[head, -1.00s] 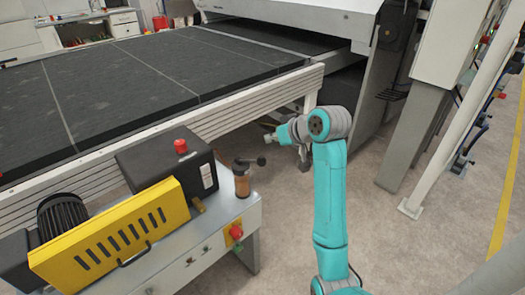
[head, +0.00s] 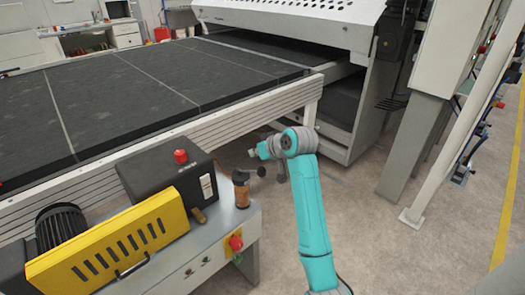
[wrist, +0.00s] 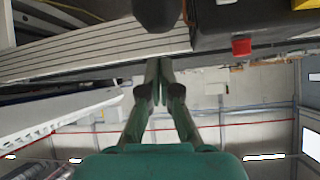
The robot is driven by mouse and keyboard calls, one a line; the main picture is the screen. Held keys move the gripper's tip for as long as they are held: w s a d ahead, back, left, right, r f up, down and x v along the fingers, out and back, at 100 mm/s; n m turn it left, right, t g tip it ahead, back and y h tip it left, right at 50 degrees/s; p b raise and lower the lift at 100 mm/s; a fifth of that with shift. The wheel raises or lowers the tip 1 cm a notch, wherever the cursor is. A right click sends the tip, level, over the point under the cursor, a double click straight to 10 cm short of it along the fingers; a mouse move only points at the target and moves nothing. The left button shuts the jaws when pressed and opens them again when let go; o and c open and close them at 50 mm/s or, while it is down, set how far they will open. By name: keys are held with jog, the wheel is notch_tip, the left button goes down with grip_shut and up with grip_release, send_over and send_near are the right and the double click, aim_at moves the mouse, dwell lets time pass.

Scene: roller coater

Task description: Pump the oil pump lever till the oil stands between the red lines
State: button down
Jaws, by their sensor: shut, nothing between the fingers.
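The oil pump (head: 242,196) is a small brown, amber-looking cylinder with a dark top, on the grey bench beside the black box. Its dark lever (head: 261,171) points right from the top and ends in a knob. The oil level and red lines are too small to make out. My gripper (wrist: 157,72) is shut and empty in the wrist view. A dark rounded thing (wrist: 157,12), probably the lever knob, sits just beyond the fingertips, with a small gap in the picture. In the head view my wrist is right of the lever; the fingers are hard to make out there.
A black box with a red button (head: 180,156) and a yellow slotted guard (head: 110,245) stand left of the pump. A red switch (head: 236,242) is on the bench front. The long dark conveyor bed (head: 150,95) lies behind.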

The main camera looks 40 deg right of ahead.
jog(key=shift+s+a+f, duration=0.15)
jog(key=shift+s+f, duration=0.45)
jog(key=shift+s, duration=0.25)
jog(key=shift+s+a+f, duration=0.1)
jog(key=shift+s+f, duration=0.45)
jog(key=shift+s, duration=0.25)
